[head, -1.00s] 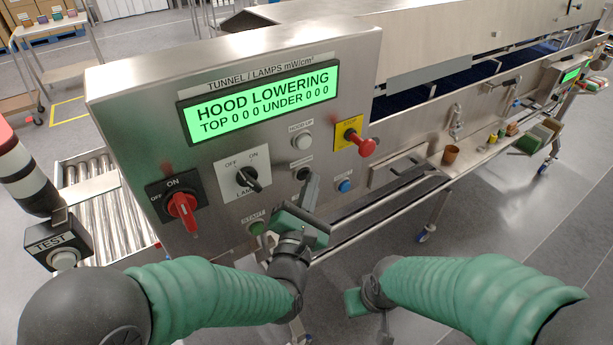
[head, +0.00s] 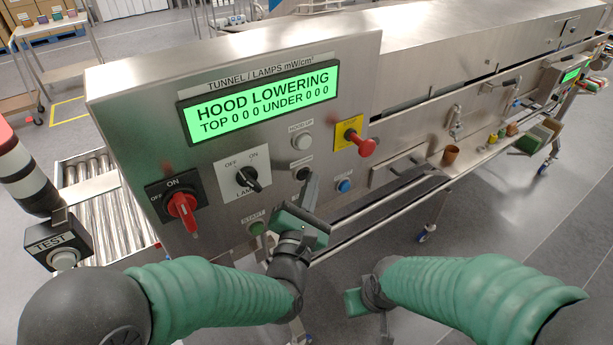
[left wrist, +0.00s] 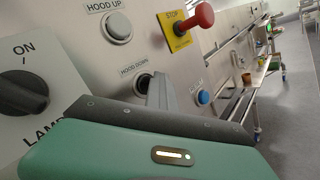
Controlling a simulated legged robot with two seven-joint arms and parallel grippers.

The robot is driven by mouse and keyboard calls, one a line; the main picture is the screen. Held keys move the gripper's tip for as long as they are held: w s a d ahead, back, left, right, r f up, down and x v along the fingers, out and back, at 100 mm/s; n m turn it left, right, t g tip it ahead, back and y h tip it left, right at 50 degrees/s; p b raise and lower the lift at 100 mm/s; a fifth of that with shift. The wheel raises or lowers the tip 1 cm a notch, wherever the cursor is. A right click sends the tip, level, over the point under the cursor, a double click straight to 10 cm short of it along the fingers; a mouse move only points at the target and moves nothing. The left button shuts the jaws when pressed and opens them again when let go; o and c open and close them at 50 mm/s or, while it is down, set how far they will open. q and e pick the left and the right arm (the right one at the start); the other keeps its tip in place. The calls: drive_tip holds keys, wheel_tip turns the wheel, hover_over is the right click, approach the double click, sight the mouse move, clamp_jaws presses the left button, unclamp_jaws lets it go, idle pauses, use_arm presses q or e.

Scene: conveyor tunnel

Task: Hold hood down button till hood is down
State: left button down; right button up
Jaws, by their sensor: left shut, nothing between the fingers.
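The hood down button (head: 302,174) is dark and sits below the white hood up button (head: 301,142) on the panel. It also shows in the left wrist view (left wrist: 142,83), partly hidden by my fingers. My left gripper (head: 311,180) is shut and empty, with its fingertips at the hood down button. They look to be touching it. The display (head: 262,102) reads "HOOD LOWERING" and "TOP 0 0 0 UNDER 0 0 0". The hood (head: 470,55) lies low over the tunnel, with a narrow dark gap under its edge. My right gripper (head: 356,302) is mostly hidden behind its own arm.
The red stop button (head: 366,147) and blue button (head: 344,186) are right of the hood down button. The lamp knob (head: 248,180), red switch (head: 182,206) and green start button (head: 257,228) are left of it. Small pots (head: 450,155) stand on the right ledge.

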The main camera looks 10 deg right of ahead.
idle(0.4)
use_arm(q)
drive_tip(key=shift+s+a, duration=0.15)
drive_tip(key=shift+s, duration=0.9)
drive_tip(key=shift+s+d+b, duration=0.3)
drive_tip(key=shift+s, duration=0.5)
drive_tip(key=shift+s+d+b, duration=0.25)
drive_tip(key=shift+s+d, duration=0.05)
drive_tip(key=shift+s, duration=0.45)
drive_tip(key=shift+s+d+b, duration=0.3)
drive_tip(key=shift+s, duration=0.5)
